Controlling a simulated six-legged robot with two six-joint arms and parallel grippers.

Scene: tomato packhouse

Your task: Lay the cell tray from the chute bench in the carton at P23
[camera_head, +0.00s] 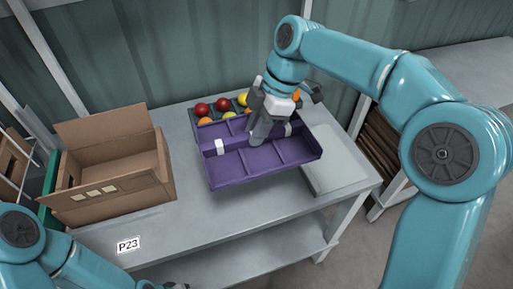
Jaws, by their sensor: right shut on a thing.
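The purple cell tray (237,178) has several open compartments and a raised middle bar with white blocks on it. My right gripper (262,132) is shut on this middle bar, reaching in from above. The tray is over the grey bench, right of the carton; I cannot tell how far it is off the bench top.
Red, orange and yellow tomatoes (202,109) sit in a dark divided tray behind the purple tray. A pale flat panel (335,172) lies on the bench at right. Bare bench top (185,205) shows between carton and purple tray. Stacked brown cardboard (377,140) stands beyond the bench.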

